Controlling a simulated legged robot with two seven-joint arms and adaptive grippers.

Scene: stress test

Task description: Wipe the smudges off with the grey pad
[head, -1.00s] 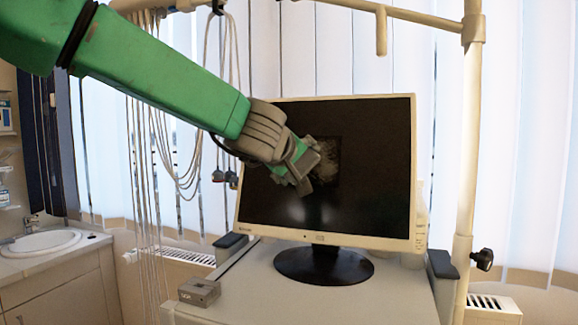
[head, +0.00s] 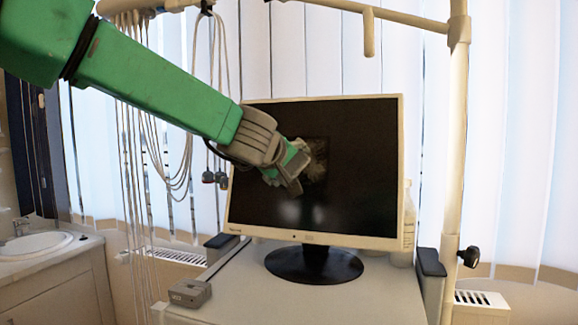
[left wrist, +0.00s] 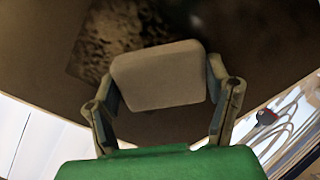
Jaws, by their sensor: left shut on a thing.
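The monitor (head: 365,185) has a dark screen in a cream frame and stands upright on a black foot. A mottled pale smudge patch (head: 318,158) shows near the screen's middle; it also shows in the left wrist view (left wrist: 118,32), partly behind the pad. My left gripper (head: 290,168) is in front of the screen, just left of the patch. In the left wrist view, its fingers (left wrist: 163,100) are shut on the grey pad (left wrist: 158,75), a rounded block. I cannot tell whether the pad touches the screen. My right gripper is not in view.
The monitor stands on a pale cart top (head: 385,295) with a small grey box (head: 188,293) at its front left. A cream pole (head: 455,150) rises at the right. Cables (head: 165,150) hang behind my left arm. A sink (head: 35,245) is at far left.

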